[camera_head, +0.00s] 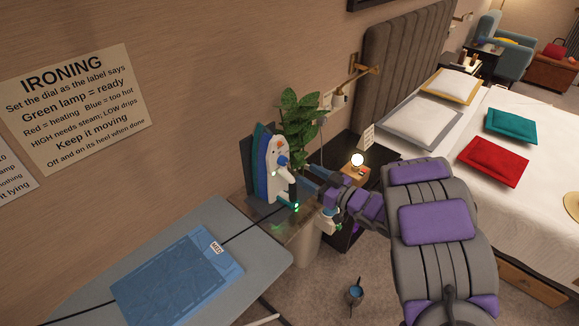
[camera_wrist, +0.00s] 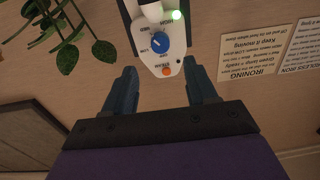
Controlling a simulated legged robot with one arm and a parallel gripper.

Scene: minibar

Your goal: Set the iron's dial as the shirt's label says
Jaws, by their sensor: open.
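The white iron (camera_head: 275,172) stands upright on its heel on a small stand beside the ironing board. Its blue dial (camera_wrist: 160,43) has a white pointer mark, which seems to face the LOW side; I cannot read it surely. The folded blue shirt (camera_head: 165,285) lies on the board, with a white label (camera_head: 216,248) reading MED. My gripper (camera_wrist: 160,68) is open and empty, its fingers either side of the iron's dial end, apart from the dial.
A wall sign (camera_head: 75,105) gives ironing rules. A leafy plant (camera_head: 299,122) stands behind the iron. The bed (camera_head: 470,170) is at right.

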